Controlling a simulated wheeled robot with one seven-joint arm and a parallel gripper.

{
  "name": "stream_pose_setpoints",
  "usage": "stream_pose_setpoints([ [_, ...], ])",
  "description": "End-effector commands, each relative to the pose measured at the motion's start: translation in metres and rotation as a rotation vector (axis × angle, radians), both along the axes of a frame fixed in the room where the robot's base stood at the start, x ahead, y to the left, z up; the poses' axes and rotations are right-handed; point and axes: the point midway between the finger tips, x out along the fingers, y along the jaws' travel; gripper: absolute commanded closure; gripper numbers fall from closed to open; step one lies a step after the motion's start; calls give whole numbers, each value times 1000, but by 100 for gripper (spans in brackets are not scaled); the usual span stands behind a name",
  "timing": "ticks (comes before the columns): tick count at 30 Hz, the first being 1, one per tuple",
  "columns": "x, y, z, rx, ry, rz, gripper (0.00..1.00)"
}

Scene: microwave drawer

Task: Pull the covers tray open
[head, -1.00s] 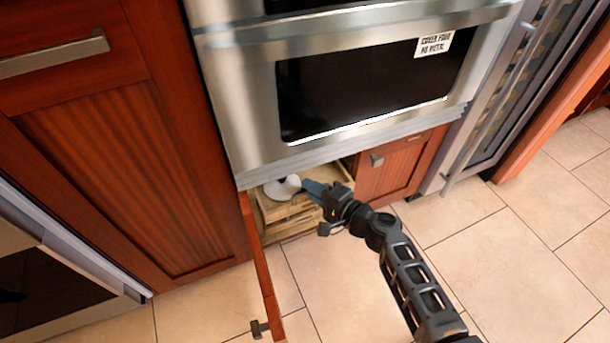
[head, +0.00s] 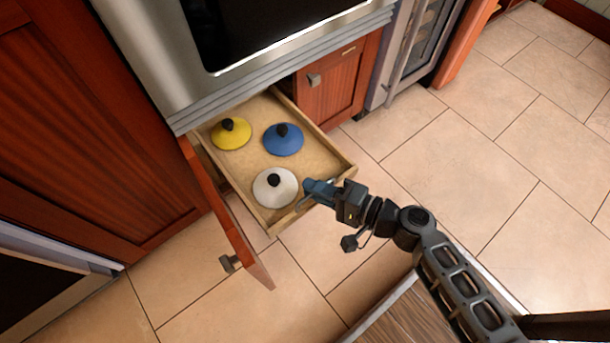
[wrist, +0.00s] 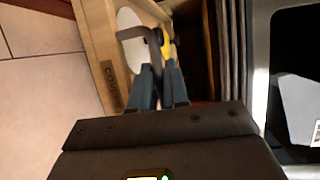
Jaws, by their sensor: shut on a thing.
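The covers tray (head: 326,148) is a light wooden drawer slid out below the microwave. It holds a yellow cover (head: 231,134), a blue cover (head: 283,140) and a white cover (head: 275,188), each with a black knob. In the wrist view the tray's front (wrist: 96,42) carries a partly readable label. My gripper (head: 308,188) is at the tray's front edge, beside the white cover. In the wrist view my blue fingers (wrist: 160,78) are shut on the tray's grey bar handle (wrist: 138,32). The fingers partly hide the handle.
A red cabinet door (head: 226,220) stands open left of the tray, its edge jutting into the room. A closed red door (head: 338,80) is to the right. The microwave (head: 150,60) is above. Tiled floor (head: 490,150) is clear to the right; a wooden surface (head: 405,320) is at the bottom.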

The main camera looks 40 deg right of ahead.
Motion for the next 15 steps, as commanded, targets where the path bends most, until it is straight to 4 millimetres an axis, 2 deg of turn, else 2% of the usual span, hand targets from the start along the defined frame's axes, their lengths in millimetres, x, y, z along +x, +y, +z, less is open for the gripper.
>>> stream_pose_setpoints([
  [6,-11,-1,0,-2,1,-4,100],
  [15,-12,-2,0,-2,1,-4,100],
])
